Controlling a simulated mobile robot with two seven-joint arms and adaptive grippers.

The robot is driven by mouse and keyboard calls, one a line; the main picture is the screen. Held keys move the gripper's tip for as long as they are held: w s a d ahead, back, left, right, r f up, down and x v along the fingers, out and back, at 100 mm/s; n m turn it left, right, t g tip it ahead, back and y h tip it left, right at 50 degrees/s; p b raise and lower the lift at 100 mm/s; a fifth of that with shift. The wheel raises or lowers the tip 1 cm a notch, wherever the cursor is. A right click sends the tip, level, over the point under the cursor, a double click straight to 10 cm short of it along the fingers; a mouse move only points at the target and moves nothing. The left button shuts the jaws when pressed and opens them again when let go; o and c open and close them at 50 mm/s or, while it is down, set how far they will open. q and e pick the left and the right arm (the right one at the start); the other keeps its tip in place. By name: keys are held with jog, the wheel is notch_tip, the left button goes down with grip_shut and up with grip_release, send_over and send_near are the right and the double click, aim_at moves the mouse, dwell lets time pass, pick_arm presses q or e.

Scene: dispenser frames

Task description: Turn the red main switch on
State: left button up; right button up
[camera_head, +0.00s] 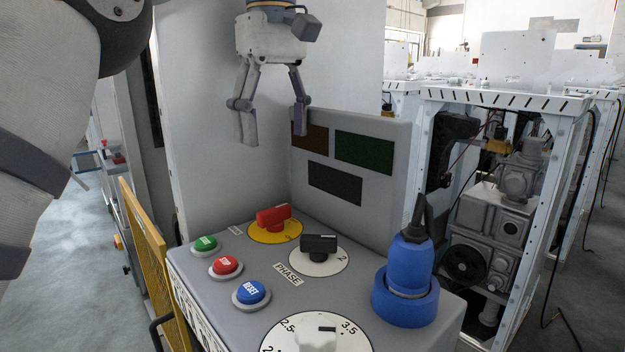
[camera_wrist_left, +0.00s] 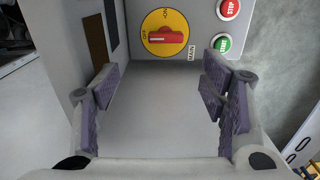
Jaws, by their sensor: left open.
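The red main switch (camera_head: 273,215) sits on a yellow disc (camera_head: 276,236) on top of the grey control box. In the left wrist view the red switch (camera_wrist_left: 166,39) lies lengthwise left to right. One end is toward the OFF mark at its left, and the ON mark is above it. My left gripper (camera_head: 273,122) is open and empty, pointing down, above the box and apart from the switch. In the left wrist view its open fingers (camera_wrist_left: 160,80) lie below the switch in the picture, with bare grey surface between them. My right gripper is not in view.
A black PHASE knob (camera_head: 319,244), white dial (camera_head: 317,340) and blue plug (camera_head: 408,265) are nearby. A grey panel (camera_head: 350,150) rises behind.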

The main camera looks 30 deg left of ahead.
aim_at(274, 208)
pick_arm(q)
jog(key=s+f, duration=0.2)
jog(key=shift+f+p, duration=0.35)
jog(key=shift+p, duration=0.05)
jog(key=f, duration=0.8)
jog(key=shift+w+f+p, duration=0.3)
jog(key=shift+w+p, duration=0.05)
jog(key=shift+p, duration=0.05)
jog(key=c, duration=1.1)
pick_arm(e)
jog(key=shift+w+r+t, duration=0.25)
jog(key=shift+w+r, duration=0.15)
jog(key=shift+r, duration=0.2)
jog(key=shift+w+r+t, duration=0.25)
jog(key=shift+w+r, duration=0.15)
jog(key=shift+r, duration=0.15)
